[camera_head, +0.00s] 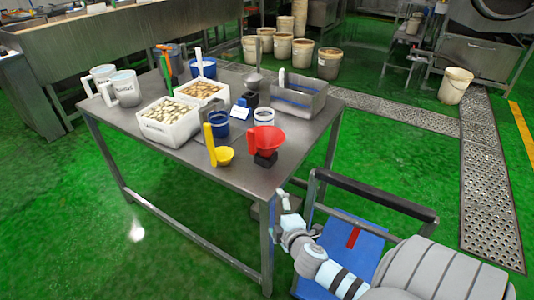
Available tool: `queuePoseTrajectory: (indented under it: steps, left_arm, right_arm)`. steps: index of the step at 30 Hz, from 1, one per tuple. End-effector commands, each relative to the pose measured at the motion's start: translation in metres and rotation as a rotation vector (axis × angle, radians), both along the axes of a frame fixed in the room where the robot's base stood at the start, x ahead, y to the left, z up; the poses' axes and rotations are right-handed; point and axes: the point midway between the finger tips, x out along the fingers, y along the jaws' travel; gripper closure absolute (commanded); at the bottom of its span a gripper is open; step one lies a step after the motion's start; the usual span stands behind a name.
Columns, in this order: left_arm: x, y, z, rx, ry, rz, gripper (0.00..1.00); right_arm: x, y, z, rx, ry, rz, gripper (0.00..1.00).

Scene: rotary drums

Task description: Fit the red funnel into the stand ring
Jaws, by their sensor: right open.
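The red funnel (268,138) is near the front right of the steel table (212,181), wide mouth up, with a red handle at its left. A small black block (265,160) shows directly under it; I cannot tell whether the funnel rests in it or stands in front of it. A grey funnel-like piece (254,79) stands farther back above another dark block (250,99). No ring is clearly made out. My right gripper (283,199) is open and apart from the red funnel, below and right of it, just off the table's front right edge. My left gripper is not in view.
A yellow scoop (223,155), a blue cup (218,123), a white-and-blue cup (264,116) and a grey metal tray (298,97) stand close to the red funnel. White bins (169,121) hold pale pieces. A cart with a dark handle (374,192) stands beside my right arm.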

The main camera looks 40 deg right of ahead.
Motion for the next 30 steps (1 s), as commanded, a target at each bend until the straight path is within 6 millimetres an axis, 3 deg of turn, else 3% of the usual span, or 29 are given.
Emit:
queuePoseTrajectory:
  steps: [1, 3, 6, 8, 15, 27, 30]
  left_arm:
    - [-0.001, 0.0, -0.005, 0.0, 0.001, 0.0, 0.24]
    - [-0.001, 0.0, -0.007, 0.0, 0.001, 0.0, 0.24]
    - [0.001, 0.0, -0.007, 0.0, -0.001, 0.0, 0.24]
    - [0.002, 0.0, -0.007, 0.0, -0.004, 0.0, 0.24]
    - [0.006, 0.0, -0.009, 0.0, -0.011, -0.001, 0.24]
    - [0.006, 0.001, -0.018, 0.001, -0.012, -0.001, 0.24]
    - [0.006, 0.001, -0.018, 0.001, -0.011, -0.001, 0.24]
  right_arm:
    - [0.011, 0.004, 0.05, -0.1, -0.09, 0.033, 0.0]
    - [0.016, 0.01, 0.109, -0.211, -0.188, 0.058, 0.0]
    - [0.019, 0.015, 0.152, -0.29, -0.263, 0.067, 0.0]
    - [0.027, 0.013, 0.16, -0.303, -0.277, 0.067, 0.0]
    - [0.085, -0.009, 0.159, -0.298, -0.276, 0.066, 0.0]
    - [0.146, -0.031, 0.15, -0.296, -0.275, 0.069, 0.0]
    - [0.151, -0.033, 0.151, -0.295, -0.274, 0.07, 0.0]
